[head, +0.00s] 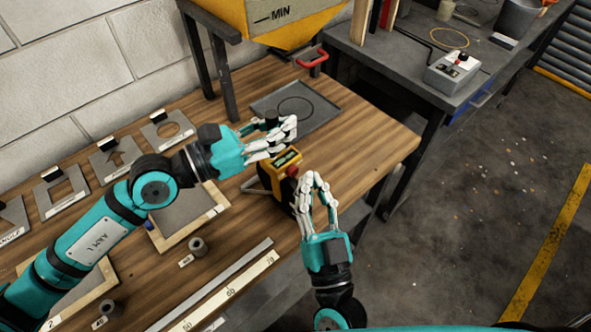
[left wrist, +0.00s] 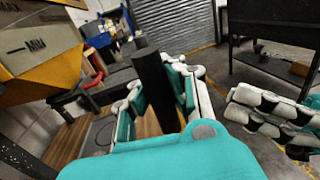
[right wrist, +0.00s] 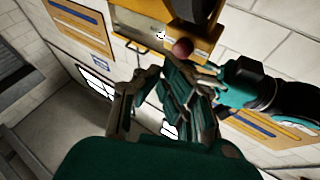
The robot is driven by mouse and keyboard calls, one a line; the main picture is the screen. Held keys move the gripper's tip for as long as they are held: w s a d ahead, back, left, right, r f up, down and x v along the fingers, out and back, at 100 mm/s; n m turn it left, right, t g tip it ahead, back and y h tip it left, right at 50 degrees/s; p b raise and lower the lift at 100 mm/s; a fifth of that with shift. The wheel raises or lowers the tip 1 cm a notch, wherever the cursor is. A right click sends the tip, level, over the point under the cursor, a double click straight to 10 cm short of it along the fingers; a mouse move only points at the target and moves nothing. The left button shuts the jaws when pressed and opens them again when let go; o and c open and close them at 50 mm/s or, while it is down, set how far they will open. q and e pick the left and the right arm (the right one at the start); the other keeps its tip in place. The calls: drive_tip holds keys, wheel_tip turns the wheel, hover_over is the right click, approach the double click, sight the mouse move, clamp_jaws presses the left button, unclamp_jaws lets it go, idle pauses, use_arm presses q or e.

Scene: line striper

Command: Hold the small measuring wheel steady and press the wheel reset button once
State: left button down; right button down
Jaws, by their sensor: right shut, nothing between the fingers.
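The small measuring wheel (head: 287,159) is a yellow and black unit with a display on top, standing at the table's front edge. Its red button (head: 292,171) faces my right gripper; it also shows in the right wrist view (right wrist: 183,47). My left gripper (head: 284,138) is shut around the wheel's upright black handle (left wrist: 153,85), whose top sticks out above the fingers. My right gripper (head: 317,181) is shut and empty, its fingertips just beside the red button, with a small gap in the right wrist view (right wrist: 175,68). The wheel's lower part is largely hidden.
A dark tray (head: 318,113) lies behind the wheel on the wooden table (head: 375,145). A yellow hopper with a red handle (head: 313,60) stands above the back. Stencil plates, small rollers and a long ruler (head: 225,295) lie to the left. Floor on the right is open.

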drive_tip(key=shift+w, duration=0.1)
idle(0.3)
drive_tip(key=shift+w+a, duration=0.25)
drive_tip(key=shift+a, duration=0.05)
drive_tip(key=shift+w+a, duration=0.25)
drive_tip(key=shift+w, duration=0.15)
idle(0.7)
drive_tip(key=shift+s, duration=0.1)
drive_tip(key=shift+s+d, duration=0.55)
drive_tip(key=shift+s, duration=0.1)
drive_tip(key=s+d, duration=0.1)
drive_tip(key=s, duration=0.1)
drive_tip(key=s+d, duration=0.2)
idle(0.6)
idle(0.5)
